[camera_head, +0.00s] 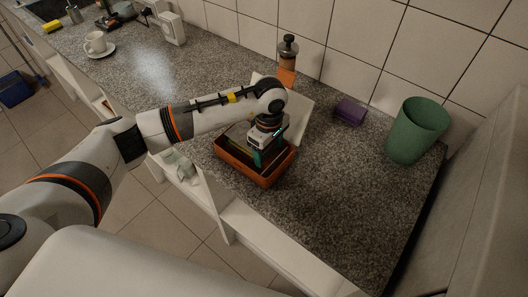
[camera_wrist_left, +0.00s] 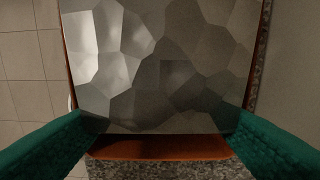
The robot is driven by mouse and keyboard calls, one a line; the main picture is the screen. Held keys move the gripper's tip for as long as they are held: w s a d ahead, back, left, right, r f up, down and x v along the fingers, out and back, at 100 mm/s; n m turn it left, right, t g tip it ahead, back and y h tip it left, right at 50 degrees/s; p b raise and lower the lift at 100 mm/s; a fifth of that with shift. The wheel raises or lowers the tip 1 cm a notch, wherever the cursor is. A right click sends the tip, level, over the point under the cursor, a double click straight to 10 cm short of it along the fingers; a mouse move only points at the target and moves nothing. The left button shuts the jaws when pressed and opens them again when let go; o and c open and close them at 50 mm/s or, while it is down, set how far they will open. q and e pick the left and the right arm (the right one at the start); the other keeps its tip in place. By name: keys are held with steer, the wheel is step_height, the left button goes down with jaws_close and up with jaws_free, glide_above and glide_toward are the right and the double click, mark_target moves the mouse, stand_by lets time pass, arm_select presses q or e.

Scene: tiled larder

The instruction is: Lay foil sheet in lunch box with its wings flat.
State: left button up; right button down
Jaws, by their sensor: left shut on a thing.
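The orange-brown lunch box (camera_head: 268,180) stands on the counter under my left gripper (camera_head: 259,158). In the left wrist view, the grey, faceted foil sheet (camera_wrist_left: 160,65) fills most of the picture. The green fingers of the left gripper (camera_wrist_left: 167,125) are shut on the foil sheet, one at each side near its lower edge. The lunch box rim (camera_wrist_left: 150,147) shows below and beside the sheet. The sheet lies over or in the box; its depth and whether its wings are flat cannot be told. My arm and gripper hide much of the box in the head view.
A pale panel (camera_head: 298,116) stands behind the box, partly hidden by my arm. A pump bottle (camera_head: 288,55), a purple block (camera_head: 350,111) and a green bin (camera_head: 415,132) stand near the wall. The counter right of the box is clear.

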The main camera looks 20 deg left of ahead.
mark_target(267, 157)
arm_select(q)
step_height(267, 157, down, 4)
steer(key=shift+a+r+p, duration=0.1)
steer(key=shift+p, duration=0.55)
steer(key=shift+w+f, duration=0.1)
steer(key=shift+f, duration=0.2)
steer(key=o, duration=0.7)
steer(key=shift+c, duration=0.2)
arm_select(e)
steer(key=shift+w+a+r, duration=0.55)
steer(key=shift+w+a, duration=0.1)
